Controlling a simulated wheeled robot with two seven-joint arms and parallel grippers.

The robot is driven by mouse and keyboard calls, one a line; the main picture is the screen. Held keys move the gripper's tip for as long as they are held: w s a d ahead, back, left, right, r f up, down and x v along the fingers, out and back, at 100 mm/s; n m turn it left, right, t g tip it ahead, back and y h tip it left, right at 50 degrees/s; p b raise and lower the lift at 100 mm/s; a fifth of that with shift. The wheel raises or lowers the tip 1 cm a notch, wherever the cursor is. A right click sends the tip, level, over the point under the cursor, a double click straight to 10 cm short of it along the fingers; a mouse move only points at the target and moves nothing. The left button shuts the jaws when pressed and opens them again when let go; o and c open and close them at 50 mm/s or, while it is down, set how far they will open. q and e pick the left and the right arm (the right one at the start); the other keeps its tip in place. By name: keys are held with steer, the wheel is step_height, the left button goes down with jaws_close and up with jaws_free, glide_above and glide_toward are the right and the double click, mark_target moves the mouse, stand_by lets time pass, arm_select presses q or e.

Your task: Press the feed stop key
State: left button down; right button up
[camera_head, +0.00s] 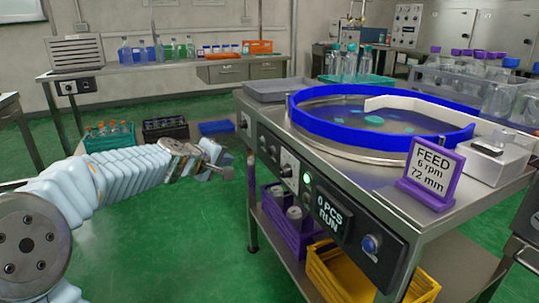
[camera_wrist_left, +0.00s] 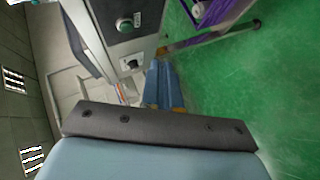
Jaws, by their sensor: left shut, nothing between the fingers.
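The machine's front control panel (camera_head: 335,215) carries a green-lit button (camera_head: 306,178), a selector knob (camera_head: 287,170), a display (camera_head: 330,213) reading "0 PCS RUN" and a round blue button (camera_head: 370,243). No readable label tells which control is the feed stop key. My left gripper (camera_head: 228,172) is shut and empty, in the air left of the panel and apart from it. In the left wrist view, its blue fingers (camera_wrist_left: 164,88) are close together, with a panel button (camera_wrist_left: 125,24) and a knob (camera_wrist_left: 132,63) beyond them. My right gripper is not in view.
A round feed table with a blue rim (camera_head: 380,125) sits on the machine. A purple sign (camera_head: 432,172) reads "FEED 6 rpm 72 mm". Purple (camera_head: 290,225) and yellow (camera_head: 345,275) crates stand on the lower shelf. Green floor (camera_head: 190,235) is clear before the machine.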

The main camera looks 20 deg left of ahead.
mark_target(271, 152)
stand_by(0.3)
arm_select(q)
steer(key=w+d+p, duration=0.4)
steer(key=w+d, duration=0.1)
steer(key=w, duration=0.1)
steer(key=shift+w+d, duration=0.35)
stand_by(2.0)
steer(key=shift+w+d, duration=0.3)
steer(key=shift+w+d+p, duration=0.25)
steer(key=shift+w+p, duration=0.1)
stand_by(0.7)
steer(key=shift+s, duration=0.1)
steer(key=shift+s+a+b, duration=0.45)
steer(key=shift+s+a, duration=0.05)
steer(key=shift+s, duration=0.05)
